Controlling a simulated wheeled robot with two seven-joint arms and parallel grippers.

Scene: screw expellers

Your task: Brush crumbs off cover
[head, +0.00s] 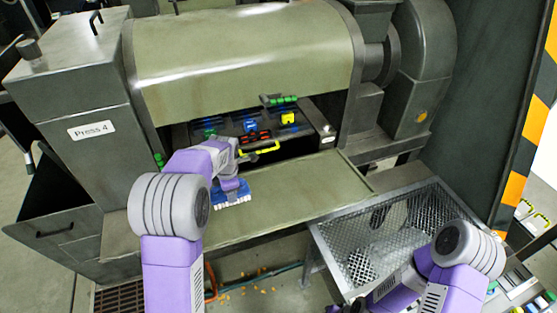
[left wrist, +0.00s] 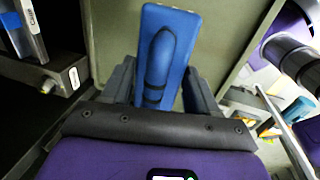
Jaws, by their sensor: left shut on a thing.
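A flat olive-green cover (head: 300,195) lies in front of the open bay of Press 4, below its curved hood. My left gripper (head: 229,184) is shut on a blue brush (head: 232,197) with pale bristles, at the left part of the cover. The left wrist view shows the back of the brush (left wrist: 168,60) between the dark fingers, with the green surface (left wrist: 225,40) behind it. I cannot tell whether the bristles touch the cover. No crumbs stand out on the visible part of the cover. My right gripper (head: 350,307) is low at the bottom edge, mostly cut off.
The bay behind the cover holds a tool drawer (head: 250,125) with coloured tools and a yellow handle. A metal mesh tray (head: 400,220) stands to the right of the cover. Orange crumbs (head: 250,291) lie on the floor below, near a hose and a floor grate (head: 130,298).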

